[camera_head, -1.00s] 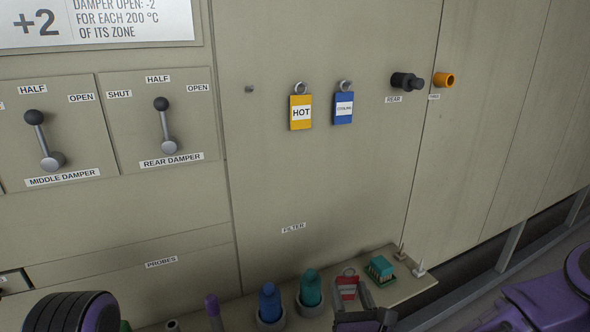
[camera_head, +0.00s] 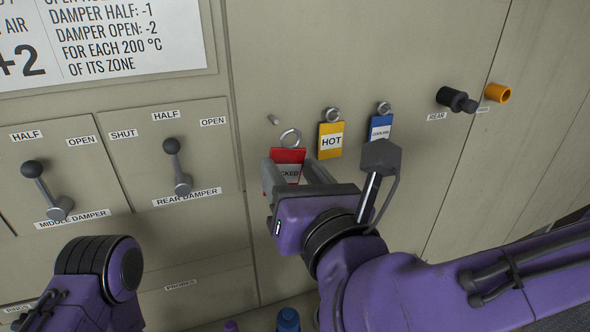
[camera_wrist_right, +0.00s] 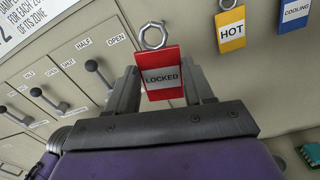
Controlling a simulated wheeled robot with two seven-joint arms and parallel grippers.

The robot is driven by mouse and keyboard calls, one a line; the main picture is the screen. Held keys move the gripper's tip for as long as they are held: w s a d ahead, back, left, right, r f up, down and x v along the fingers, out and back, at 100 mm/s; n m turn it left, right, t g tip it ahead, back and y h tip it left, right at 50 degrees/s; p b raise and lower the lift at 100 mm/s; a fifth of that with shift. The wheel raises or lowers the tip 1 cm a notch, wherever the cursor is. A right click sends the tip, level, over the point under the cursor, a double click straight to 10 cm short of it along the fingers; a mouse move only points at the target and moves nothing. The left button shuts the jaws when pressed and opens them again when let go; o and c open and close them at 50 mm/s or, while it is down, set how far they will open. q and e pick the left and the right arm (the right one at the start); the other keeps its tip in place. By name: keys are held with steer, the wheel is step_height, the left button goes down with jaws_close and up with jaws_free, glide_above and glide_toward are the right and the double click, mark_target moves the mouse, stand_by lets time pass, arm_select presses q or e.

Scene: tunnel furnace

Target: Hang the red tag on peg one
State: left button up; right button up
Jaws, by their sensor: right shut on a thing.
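The red tag (camera_head: 290,157) has a metal ring on top and a white band reading LOCKED in the right wrist view (camera_wrist_right: 163,75). My right gripper (camera_head: 296,176) is shut on it and holds it upright in front of the panel. A bare peg (camera_head: 273,120) sticks out of the panel just above and left of the tag's ring. The ring is apart from this peg in the head view. My left arm shows at the lower left, but its gripper is not in view.
A yellow HOT tag (camera_head: 331,140) and a blue COOLING tag (camera_head: 379,128) hang by rings close to the right. A black knob (camera_head: 456,99) and an orange fitting (camera_head: 497,92) are farther right. The rear damper lever (camera_head: 177,167) stands to the left.

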mark_target(289, 167)
steer(key=x, duration=0.3)
steer(key=shift+w+f, duration=0.2)
steer(key=shift+w, duration=0.2)
steer(key=shift+x, duration=1.05)
steer(key=shift+w+a+f+p, duration=0.2)
steer(key=shift+w+p, duration=0.1)
steer(key=shift+w, duration=0.4)
steer(key=shift+s, duration=0.1)
steer(key=shift+r, duration=0.1)
steer(key=shift+b, duration=0.35)
